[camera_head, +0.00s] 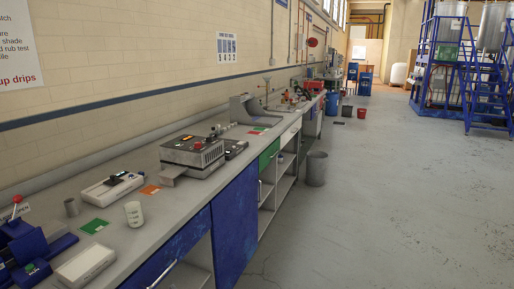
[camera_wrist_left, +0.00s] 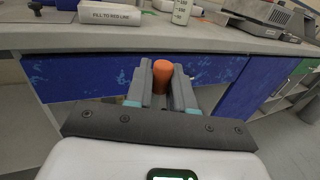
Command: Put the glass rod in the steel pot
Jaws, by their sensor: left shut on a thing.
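In the left wrist view, my left gripper (camera_wrist_left: 161,86) is shut on an orange rounded cylinder (camera_wrist_left: 162,70), held upright between the fingers in front of the blue bench front. I cannot tell whether it is part of the glass rod; no clear glass shaft shows. Neither arm shows in the head view, and my right gripper is out of view.
The long grey bench (camera_head: 163,222) runs along the wall. A white graduated beaker (camera_head: 134,214), a white scale-like device (camera_head: 112,188), a grey machine (camera_head: 192,155) and a green card (camera_head: 94,226) stand or lie on it. The floor (camera_head: 390,190) at right is clear.

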